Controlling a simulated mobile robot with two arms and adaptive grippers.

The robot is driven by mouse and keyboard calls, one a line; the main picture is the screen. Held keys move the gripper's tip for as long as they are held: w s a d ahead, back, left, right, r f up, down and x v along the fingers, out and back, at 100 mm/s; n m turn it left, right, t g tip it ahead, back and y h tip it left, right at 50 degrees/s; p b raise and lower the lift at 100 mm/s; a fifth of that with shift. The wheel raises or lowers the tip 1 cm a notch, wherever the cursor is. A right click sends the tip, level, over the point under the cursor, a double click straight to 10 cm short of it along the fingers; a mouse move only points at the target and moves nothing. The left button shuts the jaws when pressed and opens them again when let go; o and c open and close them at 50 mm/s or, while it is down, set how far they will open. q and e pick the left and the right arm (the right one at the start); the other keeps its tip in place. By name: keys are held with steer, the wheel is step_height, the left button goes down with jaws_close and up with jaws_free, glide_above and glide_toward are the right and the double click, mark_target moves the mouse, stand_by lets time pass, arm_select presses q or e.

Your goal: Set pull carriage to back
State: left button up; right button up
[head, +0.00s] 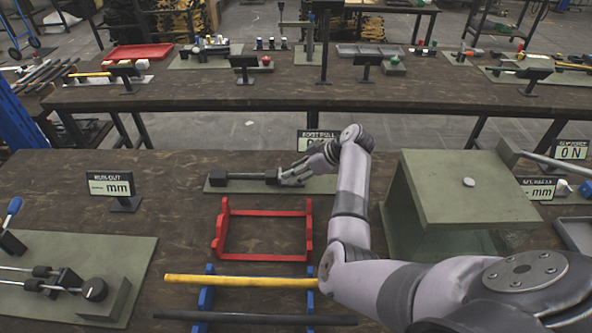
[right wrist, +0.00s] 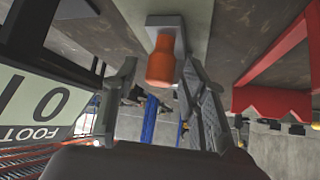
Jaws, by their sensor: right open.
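The pull device sits on a narrow green base plate (head: 325,186) on the near table. A black block (head: 217,180) stands at its left end, with a dark rod (head: 247,177) running right towards my gripper. My right gripper (head: 283,177) is at the right part of this device and hides some of it. In the right wrist view an orange handle (right wrist: 162,62) on a grey block (right wrist: 165,25) lies between the open fingers (right wrist: 160,72). I cannot tell whether the fingers touch it. My left gripper is not in view.
The foot pull display (head: 318,137) stands just behind the device, and close by in the wrist view (right wrist: 35,110). A red rack (head: 262,213) lies in front. A green box-like press (head: 460,190) stands right of my arm. A run-out display (head: 112,188) stands left.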

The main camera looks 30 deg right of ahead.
steer(key=v, duration=1.2)
steer(key=shift+s+f, duration=0.1)
steer(key=shift+f, duration=0.05)
